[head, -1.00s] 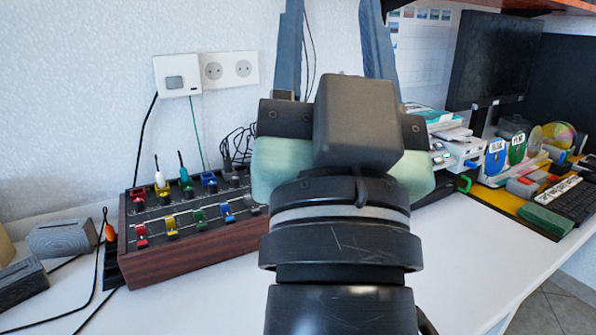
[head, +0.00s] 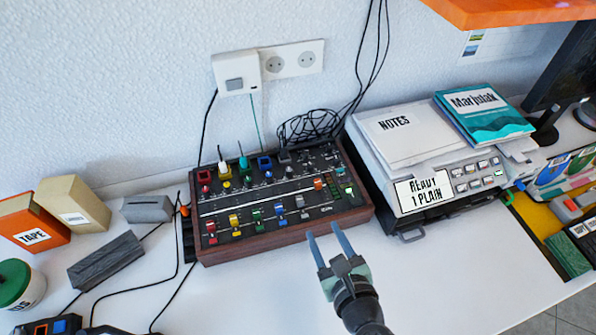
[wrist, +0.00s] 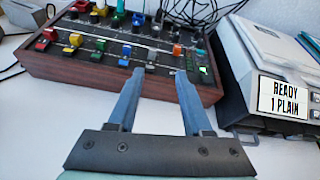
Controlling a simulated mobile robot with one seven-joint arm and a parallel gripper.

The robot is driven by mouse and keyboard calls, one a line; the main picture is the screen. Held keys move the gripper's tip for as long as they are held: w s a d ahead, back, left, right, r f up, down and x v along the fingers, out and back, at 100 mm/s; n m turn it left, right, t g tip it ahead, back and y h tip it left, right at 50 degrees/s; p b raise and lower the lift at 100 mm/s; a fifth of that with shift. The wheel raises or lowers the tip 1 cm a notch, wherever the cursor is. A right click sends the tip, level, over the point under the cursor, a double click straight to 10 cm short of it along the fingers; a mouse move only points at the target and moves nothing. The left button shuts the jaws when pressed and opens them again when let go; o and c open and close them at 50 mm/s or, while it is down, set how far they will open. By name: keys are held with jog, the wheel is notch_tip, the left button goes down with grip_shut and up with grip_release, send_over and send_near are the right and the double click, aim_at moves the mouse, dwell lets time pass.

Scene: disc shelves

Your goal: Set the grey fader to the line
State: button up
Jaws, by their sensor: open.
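A wood-sided mixer panel (head: 290,231) stands on the desk against the wall, with coloured caps in two rows. A grey fader cap (head: 301,202) sits in the front row, between a blue cap and an orange cap, on the near side of a white line (head: 250,200). It also shows in the wrist view (wrist: 151,57). Another grey cap (head: 284,156) is in the back row. My gripper (head: 323,231) is open and empty, in front of the panel's right part. In the wrist view its fingers (wrist: 160,72) point at the panel's front edge, apart from the caps.
A printer (head: 425,190) with notes and a book on top stands close on the right. Dark cables (head: 310,125) lie behind the panel. Grey blocks (head: 105,262), boxes and loose cables are on the left.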

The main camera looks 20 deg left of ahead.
aim_at(301, 203)
jog(key=shift+m, duration=0.7)
jog(key=x, duration=0.4)
jog(key=b+x, duration=0.1)
jog(key=x, duration=0.3)
jog(key=s+a+x, duration=0.1)
jog(key=x, duration=0.3)
jog(key=shift+w+a+f, duration=0.15)
jog(key=shift+w+f, duration=0.05)
jog(key=shift+f, duration=0.35)
jog(key=shift+c, duration=0.3)
grip_shut()
